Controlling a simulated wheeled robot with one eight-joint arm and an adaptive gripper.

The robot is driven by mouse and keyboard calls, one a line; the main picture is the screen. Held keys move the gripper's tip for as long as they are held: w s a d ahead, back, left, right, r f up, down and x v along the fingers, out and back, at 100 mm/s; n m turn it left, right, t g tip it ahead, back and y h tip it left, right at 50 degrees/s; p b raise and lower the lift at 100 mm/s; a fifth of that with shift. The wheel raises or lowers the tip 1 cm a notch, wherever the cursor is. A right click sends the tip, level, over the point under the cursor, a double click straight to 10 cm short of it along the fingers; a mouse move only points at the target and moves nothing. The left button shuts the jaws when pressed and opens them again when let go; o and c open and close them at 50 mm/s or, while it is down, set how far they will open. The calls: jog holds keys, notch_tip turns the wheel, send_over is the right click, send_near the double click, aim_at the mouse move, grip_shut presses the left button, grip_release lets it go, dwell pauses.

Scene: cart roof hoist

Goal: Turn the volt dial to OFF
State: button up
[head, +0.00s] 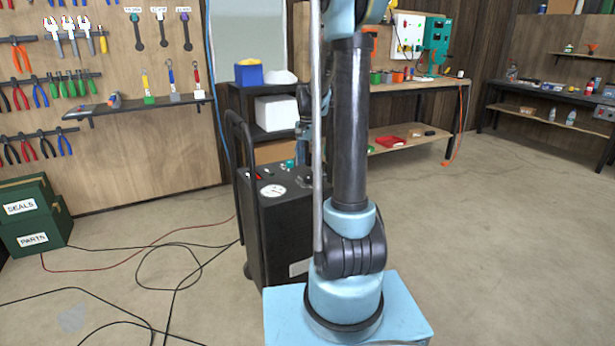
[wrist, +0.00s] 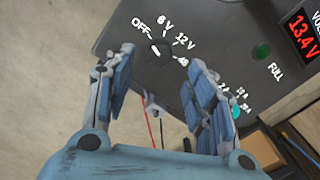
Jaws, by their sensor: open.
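The volt dial (wrist: 158,53) is a dark round knob on the dark panel (wrist: 215,40) of the black cart (head: 275,235). White labels OFF, 6 V, 12 V and one more, partly blurred, ring it. Which mark its pointer faces is hard to tell. My gripper (wrist: 161,60) is open, with its blue-padded fingers on either side of the dial in the wrist view. Whether they touch it or hover above it cannot be told. In the head view my arm hides much of the cart's panel.
A teal knob (wrist: 236,112) with amp labels, a green FULL light (wrist: 262,51) and a red 13.4 V display (wrist: 302,35) share the panel. The cart's tall handle (head: 240,125) stands at left. Cables (head: 165,270) lie on the floor. A shelf (head: 262,135) stands behind.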

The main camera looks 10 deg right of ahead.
aim_at(308, 176)
jog(key=shift+f, duration=3.05)
jog(key=c, duration=1.1)
